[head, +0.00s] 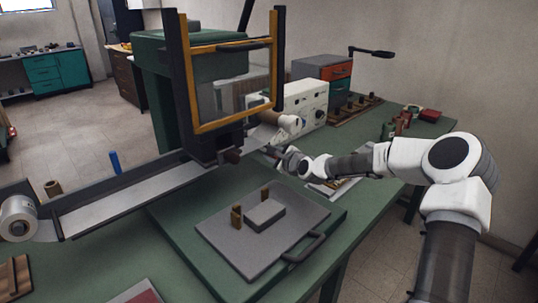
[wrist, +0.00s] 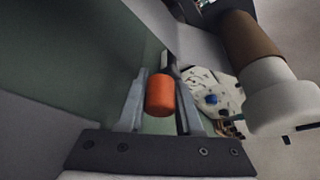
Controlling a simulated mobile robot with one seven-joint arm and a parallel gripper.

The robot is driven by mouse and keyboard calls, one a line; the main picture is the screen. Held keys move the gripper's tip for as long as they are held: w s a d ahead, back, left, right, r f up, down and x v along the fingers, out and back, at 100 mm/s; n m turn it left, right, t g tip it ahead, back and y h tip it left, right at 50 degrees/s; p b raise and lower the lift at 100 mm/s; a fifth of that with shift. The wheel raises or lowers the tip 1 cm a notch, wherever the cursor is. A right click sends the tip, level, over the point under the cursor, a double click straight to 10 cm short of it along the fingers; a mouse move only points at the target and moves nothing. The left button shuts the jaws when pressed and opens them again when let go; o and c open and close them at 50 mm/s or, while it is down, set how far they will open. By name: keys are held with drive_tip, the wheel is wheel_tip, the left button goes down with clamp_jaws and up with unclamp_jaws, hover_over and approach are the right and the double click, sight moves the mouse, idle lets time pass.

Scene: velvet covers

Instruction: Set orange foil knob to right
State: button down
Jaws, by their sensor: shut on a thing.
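The orange foil knob (wrist: 160,95) is a short orange cylinder in the wrist view, on the end of a grey stem. My gripper (wrist: 158,102) has one finger on each side of the knob and is shut on it. In the head view my gripper (head: 276,153) is at the right side of the press machine (head: 205,85), just below its yellow-framed guard. The knob is hidden there behind my gripper and wrist. The direction the knob points cannot be told.
A white roller with a brown core (wrist: 255,55) is close on the right in the wrist view. A white control box (head: 302,105) stands behind my gripper. A long grey feed tray (head: 130,190) runs left. A grey plate with a handle (head: 245,245) lies in front.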

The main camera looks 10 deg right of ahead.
drive_tip(key=shift+w+d+r, duration=0.1)
drive_tip(key=shift+d+r, duration=0.05)
drive_tip(key=shift+d, duration=0.1)
drive_tip(key=c, duration=0.6)
unclamp_jaws()
drive_tip(key=shift+o, duration=0.2)
drive_tip(key=p+v, duration=0.3)
drive_tip(key=v, duration=1.4)
drive_tip(key=shift+s, duration=0.25)
drive_tip(key=shift+a, duration=0.15)
